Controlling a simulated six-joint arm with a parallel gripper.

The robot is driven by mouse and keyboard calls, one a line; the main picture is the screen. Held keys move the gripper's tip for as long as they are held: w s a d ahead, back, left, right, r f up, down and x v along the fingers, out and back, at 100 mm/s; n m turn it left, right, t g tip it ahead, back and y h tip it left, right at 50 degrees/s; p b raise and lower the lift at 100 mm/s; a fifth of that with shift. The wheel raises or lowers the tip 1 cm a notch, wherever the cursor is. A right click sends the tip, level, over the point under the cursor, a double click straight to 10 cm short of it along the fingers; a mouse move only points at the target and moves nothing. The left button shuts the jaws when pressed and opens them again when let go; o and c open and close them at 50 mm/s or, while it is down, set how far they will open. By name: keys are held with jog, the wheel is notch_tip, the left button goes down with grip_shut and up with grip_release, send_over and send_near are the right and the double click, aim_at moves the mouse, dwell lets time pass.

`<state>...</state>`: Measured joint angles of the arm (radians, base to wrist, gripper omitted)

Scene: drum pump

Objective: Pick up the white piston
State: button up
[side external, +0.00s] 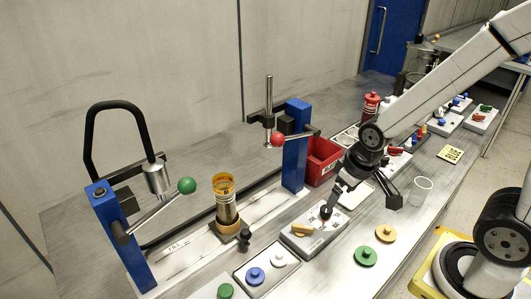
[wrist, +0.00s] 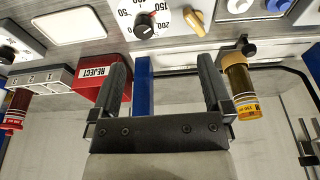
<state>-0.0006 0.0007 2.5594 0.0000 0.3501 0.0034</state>
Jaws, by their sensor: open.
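The white piston, a round white disc with a raised centre (side external: 279,258), sits in a light tray (side external: 245,277) beside a blue one (side external: 256,275). In the wrist view the white piston (wrist: 238,5) is cut by the top edge, right of the dial box. My gripper (wrist: 163,62) is open and empty, with its two black fingers apart. In the side view it is above and right of the tray, near the dial box, well apart from the piston.
An amber cylinder (side external: 226,200), a green-knobbed press (side external: 125,225), a red-knobbed blue column (side external: 295,150) and a red reject bin (side external: 322,162) stand behind. Green (side external: 365,256) and orange (side external: 386,234) discs lie in front.

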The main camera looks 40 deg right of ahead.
jog(key=shift+a, duration=0.1)
jog(key=m+g, duration=0.2)
jog(key=m, duration=1)
send_over(280, 254)
jog(key=f, duration=0.7)
jog(key=shift+d, duration=0.35)
jog(key=shift+a+f+g, duration=0.2)
jog(key=shift+a+g, duration=0.1)
jog(key=shift+a, duration=0.15)
jog(key=shift+f, duration=1.3)
jog(key=shift+f, duration=0.15)
